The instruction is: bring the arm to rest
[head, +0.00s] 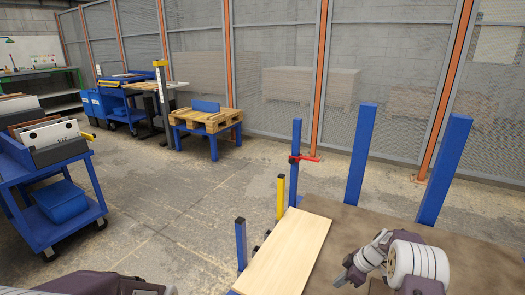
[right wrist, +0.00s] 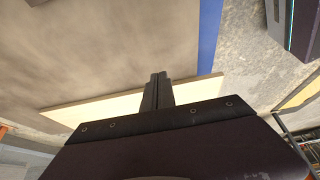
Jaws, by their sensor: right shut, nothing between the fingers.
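My right gripper (head: 346,279) is at the lower right of the head view, just right of a pale wooden board (head: 288,250). In the right wrist view its fingers (right wrist: 158,92) are together with nothing between them. The board (right wrist: 100,110) runs across behind the fingers there, partly hidden by my gripper. The board lies along the left side of a brown-topped surface (head: 385,225). I cannot tell the exact gap between gripper and board. My left gripper is not in view.
Blue posts (head: 358,150) stand at the back of the brown surface. A yellow post (head: 280,197) and a red clamp-like part (head: 304,158) stand near the board's far end. A blue cart (head: 40,230) is at the left. The floor between is open.

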